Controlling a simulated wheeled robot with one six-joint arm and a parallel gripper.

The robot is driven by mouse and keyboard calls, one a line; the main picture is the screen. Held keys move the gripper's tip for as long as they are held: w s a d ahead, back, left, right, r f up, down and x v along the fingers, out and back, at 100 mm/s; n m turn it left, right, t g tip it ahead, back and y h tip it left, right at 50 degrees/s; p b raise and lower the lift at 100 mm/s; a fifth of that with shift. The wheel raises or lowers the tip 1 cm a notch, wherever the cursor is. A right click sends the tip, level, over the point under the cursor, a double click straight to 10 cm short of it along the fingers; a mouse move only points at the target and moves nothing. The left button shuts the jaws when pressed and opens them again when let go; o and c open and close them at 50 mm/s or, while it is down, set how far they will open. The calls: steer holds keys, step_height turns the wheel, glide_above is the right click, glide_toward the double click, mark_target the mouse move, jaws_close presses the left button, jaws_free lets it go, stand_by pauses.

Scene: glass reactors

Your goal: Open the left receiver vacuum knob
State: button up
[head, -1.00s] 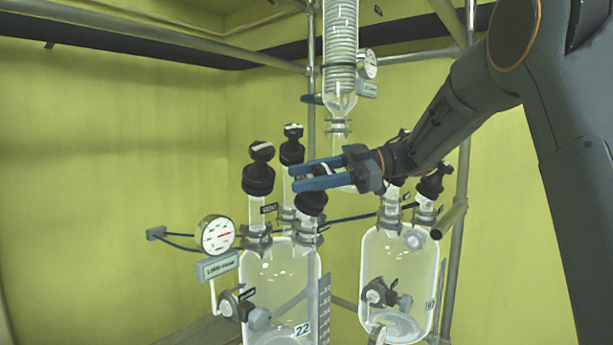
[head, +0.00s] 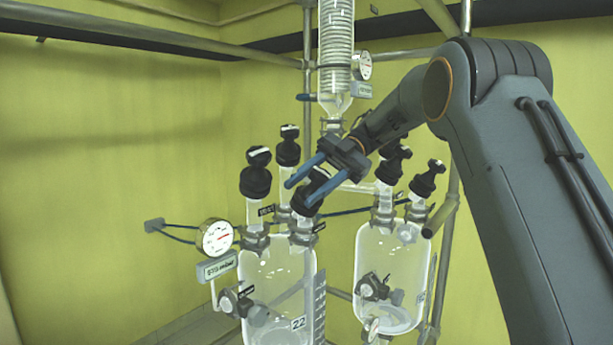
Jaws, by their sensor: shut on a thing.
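The left receiver (head: 277,270) is a clear glass vessel marked 22, with black knobs on its top necks. My gripper (head: 306,184) points down and left over the black knob on the right-hand neck (head: 308,206). Its two blue fingers are shut on the upper part of this knob, one on each side. The fingers partly hide the knob's top. A small dark tag (head: 318,227) sits beside this neck, too small to read. Two other black knobs with white marks stand to the left, the tall left knob (head: 257,172) and the rear knob (head: 288,146).
A round gauge (head: 216,237) with a grey label plate stands left of the receiver. The right receiver (head: 390,275) has its own black knobs (head: 428,180). A glass condenser coil (head: 336,50) hangs above. Metal poles frame the rig. Open room lies at the left.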

steer(key=shift+s+f+h+p, duration=0.1)
steer(key=shift+f+h+p, duration=0.05)
steer(key=shift+h+p, duration=0.15)
stand_by(0.4)
steer(key=o, duration=1.1)
steer(key=shift+c, duration=0.2)
steer(key=shift+y+b, duration=0.4)
steer(key=shift+b, duration=0.6)
